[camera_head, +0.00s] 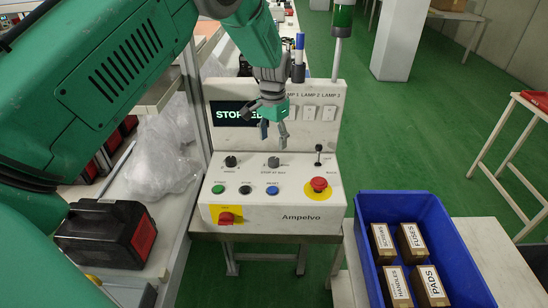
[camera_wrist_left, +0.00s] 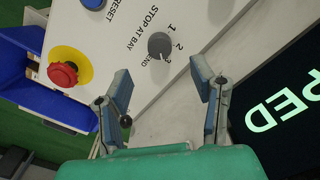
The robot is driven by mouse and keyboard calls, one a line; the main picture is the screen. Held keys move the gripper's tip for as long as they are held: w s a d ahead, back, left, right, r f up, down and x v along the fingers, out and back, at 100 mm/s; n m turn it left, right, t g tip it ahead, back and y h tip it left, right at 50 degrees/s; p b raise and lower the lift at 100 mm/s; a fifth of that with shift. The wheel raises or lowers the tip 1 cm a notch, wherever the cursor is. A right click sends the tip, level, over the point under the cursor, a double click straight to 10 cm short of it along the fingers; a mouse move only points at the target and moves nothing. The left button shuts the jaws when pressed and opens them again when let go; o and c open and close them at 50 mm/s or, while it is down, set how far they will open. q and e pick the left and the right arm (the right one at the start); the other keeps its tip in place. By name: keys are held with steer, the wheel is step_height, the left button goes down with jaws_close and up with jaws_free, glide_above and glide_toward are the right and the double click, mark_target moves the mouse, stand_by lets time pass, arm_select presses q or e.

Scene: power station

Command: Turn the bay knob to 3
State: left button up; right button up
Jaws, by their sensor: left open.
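The bay knob (camera_head: 273,162) is a small dark grey dial on the white sloped control panel (camera_head: 300,190), above the words STOP AT BAY. In the left wrist view the knob (camera_wrist_left: 160,45) shows close, with 1, 2, 3 and END printed around it; I cannot tell surely where it points. My left gripper (camera_head: 273,132) is open and empty above the knob. In the left wrist view its fingers (camera_wrist_left: 163,80) are spread, with the knob ahead of the gap between them, apart from both. The display (camera_head: 233,113), partly hidden by my gripper, reads STOPPED. My right gripper is out of view.
A red emergency button (camera_head: 319,184) and green, black and blue buttons (camera_head: 245,190) sit near the knob. A toggle lever (camera_head: 318,155) stands at right. A blue bin (camera_head: 447,240) with labelled boxes is at lower right. A black case (camera_head: 112,235) sits at left.

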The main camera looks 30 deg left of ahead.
mark_target(274, 159)
arm_select(q)
step_height(274, 159, down, 8)
steer(key=shift+w+d+p, duration=0.1)
steer(key=shift+w+p, duration=0.05)
steer(key=shift+p, duration=0.2)
steer(key=c, duration=1.1)
steer(key=shift+c, duration=0.2)
